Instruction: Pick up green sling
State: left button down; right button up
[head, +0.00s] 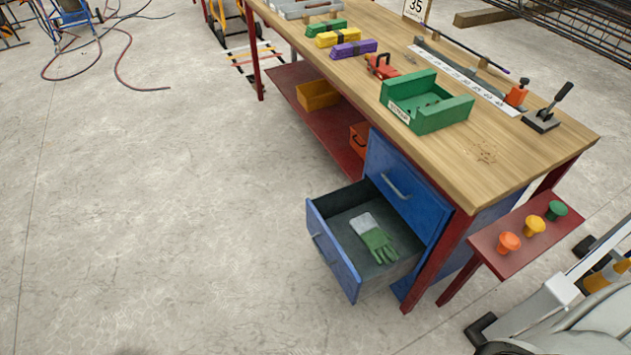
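The green sling (327,28) is a folded green bundle with a dark band, lying near the far left edge of the wooden workbench (480,165) in the head view. A yellow bundle (339,37) and a purple bundle (353,49) of the same kind lie in a row in front of it. Neither of my grippers is in view, so I see nothing in contact with the sling.
An open blue drawer (319,245) holding a green and white glove (377,240) juts out from the bench. A green tray (448,112) and a red tool (382,67) stand on top. Hoses (95,52) lie at far left. The left floor is mostly clear.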

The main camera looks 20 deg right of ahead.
aim_at(339, 24)
jog(key=z, duration=0.7)
